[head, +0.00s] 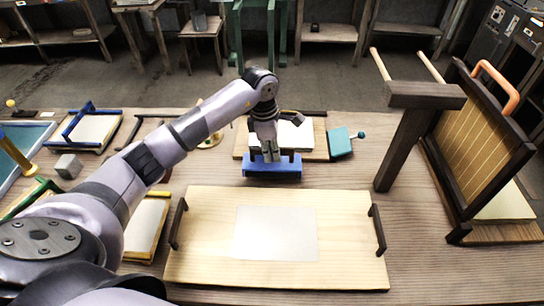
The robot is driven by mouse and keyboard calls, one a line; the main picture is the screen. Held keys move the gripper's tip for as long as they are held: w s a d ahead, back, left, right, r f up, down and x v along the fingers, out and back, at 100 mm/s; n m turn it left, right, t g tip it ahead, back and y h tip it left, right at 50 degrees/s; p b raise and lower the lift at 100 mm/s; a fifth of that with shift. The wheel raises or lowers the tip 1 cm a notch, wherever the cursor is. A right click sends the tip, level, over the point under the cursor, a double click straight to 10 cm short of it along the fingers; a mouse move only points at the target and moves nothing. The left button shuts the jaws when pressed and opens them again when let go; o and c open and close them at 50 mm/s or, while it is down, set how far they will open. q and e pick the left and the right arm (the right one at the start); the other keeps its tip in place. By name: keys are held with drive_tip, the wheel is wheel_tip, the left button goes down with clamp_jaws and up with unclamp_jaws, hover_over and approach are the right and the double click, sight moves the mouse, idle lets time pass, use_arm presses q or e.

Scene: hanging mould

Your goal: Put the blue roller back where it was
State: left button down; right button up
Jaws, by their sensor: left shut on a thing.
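My left gripper (271,156) reaches in from the left and points down at the far middle of the table. It is shut on the blue roller (272,169), a wide blue piece just below the fingers. The roller is at the near edge of a wooden board (319,149) with white sheets (296,136) on it. The gripper hides part of the roller, and I cannot tell whether the roller touches the board or table. My right gripper is not in view.
A wooden tray (343,258) with dark handles and a pale sheet (275,233) lies in front. A dark post with pegs (398,150) and a tilted slatted mould (478,135) stand right. A teal block (340,143), blue-framed tray (94,129) and grey cube (68,166) are nearby.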

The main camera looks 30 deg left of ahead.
use_arm(q)
wheel_tip(320, 180, down, 3)
drive_tip(key=shift+r, duration=0.2)
drive_tip(key=shift+f, duration=0.25)
drive_tip(key=shift+s+f+b, duration=0.25)
drive_tip(key=shift+f+b, duration=0.15)
drive_tip(key=shift+b, duration=0.15)
drive_tip(key=c, duration=2.1)
unclamp_jaws()
drive_tip(key=shift+f, duration=0.1)
drive_tip(key=o, duration=0.4)
drive_tip(key=shift+w, duration=0.1)
